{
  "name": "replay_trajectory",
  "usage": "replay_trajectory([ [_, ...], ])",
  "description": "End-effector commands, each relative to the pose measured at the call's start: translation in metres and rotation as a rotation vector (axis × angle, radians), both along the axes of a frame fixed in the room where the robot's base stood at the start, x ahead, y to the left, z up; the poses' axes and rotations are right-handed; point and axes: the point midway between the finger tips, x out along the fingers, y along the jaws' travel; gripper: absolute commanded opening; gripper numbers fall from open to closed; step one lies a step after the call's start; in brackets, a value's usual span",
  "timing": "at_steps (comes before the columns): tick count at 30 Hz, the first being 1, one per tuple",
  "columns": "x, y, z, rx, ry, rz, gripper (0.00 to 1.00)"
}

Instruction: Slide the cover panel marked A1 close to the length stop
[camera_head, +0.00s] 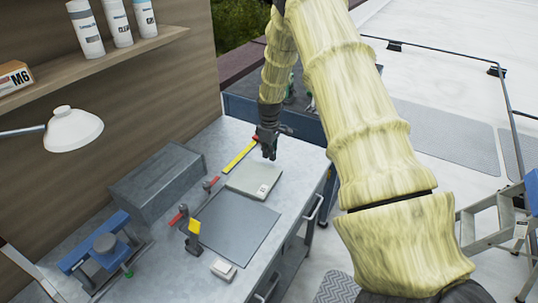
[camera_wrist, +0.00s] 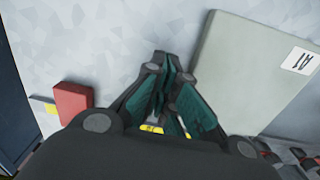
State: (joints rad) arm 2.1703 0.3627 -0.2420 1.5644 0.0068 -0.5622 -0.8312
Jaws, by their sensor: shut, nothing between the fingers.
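The pale grey-green cover panel (camera_head: 250,181) lies flat on the grey workbench. Its white label shows near its right front corner, and reads A1 in the wrist view, where the panel (camera_wrist: 245,75) fills the right side. My gripper (camera_head: 269,155) is above the bench at the panel's far edge. In the wrist view my gripper's fingertips (camera_wrist: 168,68) are together and empty, left of the panel and apart from it. A yellow strip with red ends (camera_head: 240,158) runs along the panel's left side. I cannot tell which part is the length stop. A red block (camera_wrist: 72,103) shows in the wrist view.
A dark grey sheet (camera_head: 236,226) lies in front of the panel. A yellow-and-black upright piece (camera_head: 193,232) and a small white block (camera_head: 223,269) stand near it. A grey box (camera_head: 157,182) and a blue clamp-like device (camera_head: 100,250) are at left. Bare bench surrounds the panel's far side.

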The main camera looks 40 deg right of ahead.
Motion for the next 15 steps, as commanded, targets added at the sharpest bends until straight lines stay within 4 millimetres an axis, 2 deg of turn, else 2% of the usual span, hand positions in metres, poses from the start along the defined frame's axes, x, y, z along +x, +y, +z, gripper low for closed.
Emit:
replay_trajectory([
  [15,0.0017,-0.0038,-0.0004,0.0,0.0,-0.001,0.0],
])
